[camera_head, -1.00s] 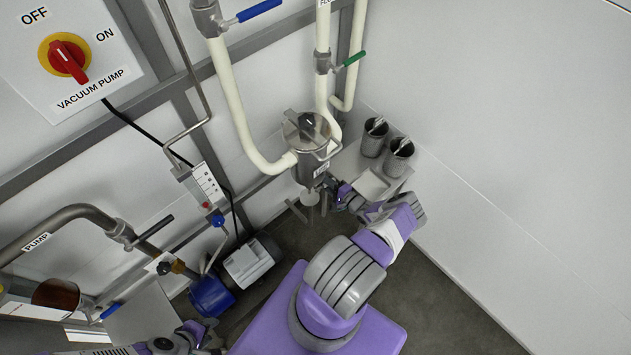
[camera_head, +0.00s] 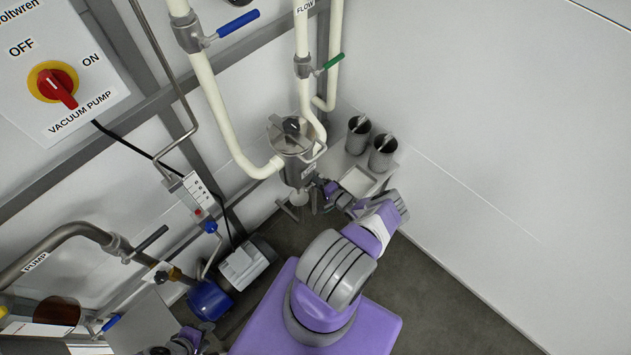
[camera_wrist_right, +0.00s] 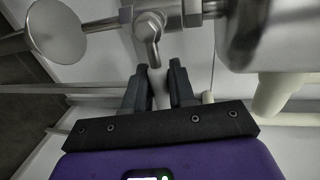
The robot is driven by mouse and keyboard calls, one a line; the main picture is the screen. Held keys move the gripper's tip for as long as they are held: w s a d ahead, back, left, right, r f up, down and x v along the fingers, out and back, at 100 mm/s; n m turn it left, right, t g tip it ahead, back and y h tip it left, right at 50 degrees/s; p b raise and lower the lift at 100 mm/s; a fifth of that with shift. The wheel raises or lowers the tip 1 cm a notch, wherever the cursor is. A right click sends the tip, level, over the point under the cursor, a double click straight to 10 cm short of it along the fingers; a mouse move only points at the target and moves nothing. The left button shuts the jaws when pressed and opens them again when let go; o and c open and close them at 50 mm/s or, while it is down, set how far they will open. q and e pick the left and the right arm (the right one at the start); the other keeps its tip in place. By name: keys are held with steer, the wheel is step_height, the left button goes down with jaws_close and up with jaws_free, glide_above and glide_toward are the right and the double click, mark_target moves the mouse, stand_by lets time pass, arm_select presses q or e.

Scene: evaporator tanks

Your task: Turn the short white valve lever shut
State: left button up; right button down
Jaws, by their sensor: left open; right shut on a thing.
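The short white lever (camera_wrist_right: 157,86) shows in the right wrist view, hanging from a metal valve (camera_wrist_right: 149,27) on a short pipe. My right gripper (camera_wrist_right: 157,72) has a dark finger on each side of the lever and is shut on it. In the head view my right arm reaches to the foot of the steel vessel (camera_head: 299,172), and the lever cannot be made out there. My left gripper (camera_head: 188,341) is at the bottom left edge of the head view, partly cut off, away from the vessel and open.
Two dark metal cups (camera_head: 358,134) stand on a shelf right of the vessel. Cream pipes carry a blue-handled valve (camera_head: 238,24) and a green-handled valve (camera_head: 333,62). A blue pump motor (camera_head: 211,299) sits on the left. The right wall is bare.

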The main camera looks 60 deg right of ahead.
steer(key=c, duration=1.1)
jaws_free()
steer(key=p+v, duration=0.1)
steer(key=v, duration=0.6)
steer(key=shift+s+r, duration=0.15)
steer(key=shift+s, duration=0.1)
steer(key=shift+s, duration=0.1)
